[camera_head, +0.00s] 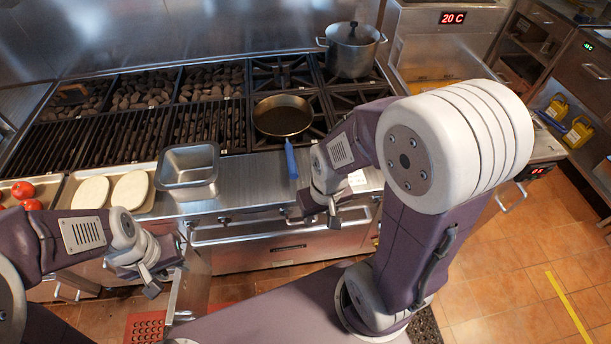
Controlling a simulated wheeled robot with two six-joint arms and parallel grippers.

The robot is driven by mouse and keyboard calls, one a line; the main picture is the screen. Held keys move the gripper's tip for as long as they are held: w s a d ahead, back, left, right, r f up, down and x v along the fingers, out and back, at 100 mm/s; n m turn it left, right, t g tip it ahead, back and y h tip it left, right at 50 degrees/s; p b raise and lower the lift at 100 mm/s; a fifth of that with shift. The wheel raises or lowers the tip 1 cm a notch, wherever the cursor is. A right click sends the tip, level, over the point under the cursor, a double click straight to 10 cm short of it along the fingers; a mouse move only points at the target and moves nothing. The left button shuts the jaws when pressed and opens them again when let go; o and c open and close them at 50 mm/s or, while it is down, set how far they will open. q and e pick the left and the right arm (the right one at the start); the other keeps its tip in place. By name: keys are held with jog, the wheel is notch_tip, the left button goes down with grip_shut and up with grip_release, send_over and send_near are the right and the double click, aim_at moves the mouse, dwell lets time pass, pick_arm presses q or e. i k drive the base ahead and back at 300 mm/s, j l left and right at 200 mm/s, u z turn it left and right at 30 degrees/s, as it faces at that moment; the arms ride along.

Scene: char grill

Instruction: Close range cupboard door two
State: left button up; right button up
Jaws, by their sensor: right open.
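The range (245,175) runs across the view with its steel front facing me. A steel cupboard door (196,282) stands swung out from the range front, left of the wide oven door (280,250). My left gripper (153,284) is low, just left of this open door; I cannot tell whether it touches it or whether its jaws are apart. My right gripper (334,216) is open and empty in front of the oven door, near its handle. My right arm hides part of the range front.
On the range stand a pan (282,116) with a blue handle, a lidded pot (351,50) and an empty steel container (188,165). Bread slices (130,190) and tomatoes (22,190) lie at left. Tiled floor (510,270) is clear at right.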

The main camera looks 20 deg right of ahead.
aim_at(190, 290)
jog(key=j+u, duration=0.2)
jog(key=u, duration=0.85)
